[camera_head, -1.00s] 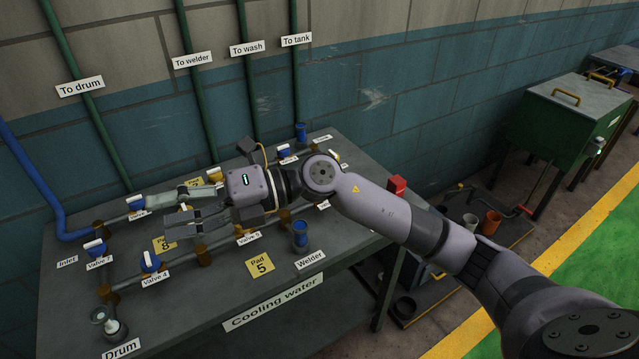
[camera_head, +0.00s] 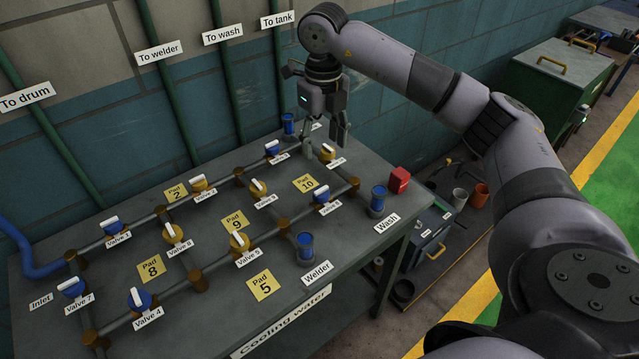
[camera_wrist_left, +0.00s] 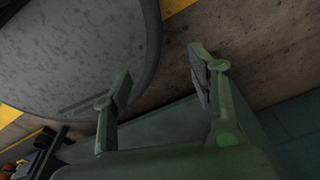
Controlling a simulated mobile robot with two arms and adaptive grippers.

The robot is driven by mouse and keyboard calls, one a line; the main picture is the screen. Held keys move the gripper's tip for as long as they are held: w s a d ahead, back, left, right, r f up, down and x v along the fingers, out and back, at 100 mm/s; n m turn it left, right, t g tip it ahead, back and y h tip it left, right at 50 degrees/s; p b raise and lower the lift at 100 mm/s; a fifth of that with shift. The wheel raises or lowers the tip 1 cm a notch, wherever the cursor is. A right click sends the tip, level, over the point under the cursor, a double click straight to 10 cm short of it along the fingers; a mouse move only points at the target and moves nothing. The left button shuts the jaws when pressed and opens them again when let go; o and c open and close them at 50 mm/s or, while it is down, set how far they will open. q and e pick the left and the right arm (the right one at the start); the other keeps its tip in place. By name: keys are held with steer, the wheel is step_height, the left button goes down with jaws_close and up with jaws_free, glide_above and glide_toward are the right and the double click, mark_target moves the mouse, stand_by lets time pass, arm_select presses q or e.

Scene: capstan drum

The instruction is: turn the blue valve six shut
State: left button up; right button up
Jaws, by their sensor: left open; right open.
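The blue valve six (camera_head: 321,196) sits on the front pipe of the bench at its right part, with its label (camera_head: 331,209) in front of it. Its white handle looks roughly in line with the pipe. My right gripper (camera_head: 324,146) is open and empty, pointing down above the back right of the bench, beyond and above valve six and close to a yellow valve (camera_head: 327,152). It does not touch valve six. My left gripper (camera_wrist_left: 160,78) shows only in the left wrist view, open and empty, away from the valves.
Other blue and yellow valves stand along the pipes. A red box (camera_head: 399,180) is at the right end. Yellow pads lie between pipes. A green cabinet (camera_head: 562,100) stands further right.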

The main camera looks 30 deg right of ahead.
glide_above(321, 189)
step_height(321, 189, down, 4)
step_height(321, 189, down, 2)
steer(key=shift+s+f+p, duration=0.15)
steer(key=shift+p, duration=0.4)
step_height(321, 189, down, 7)
steer(key=shift+f+p, duration=0.1)
steer(key=shift+p, duration=0.6)
steer(key=shift+f, duration=0.5)
arm_select(q)
steer(key=shift+s+r, duration=0.2)
steer(key=shift+r, duration=1.2)
arm_select(e)
steer(key=c, duration=1.2)
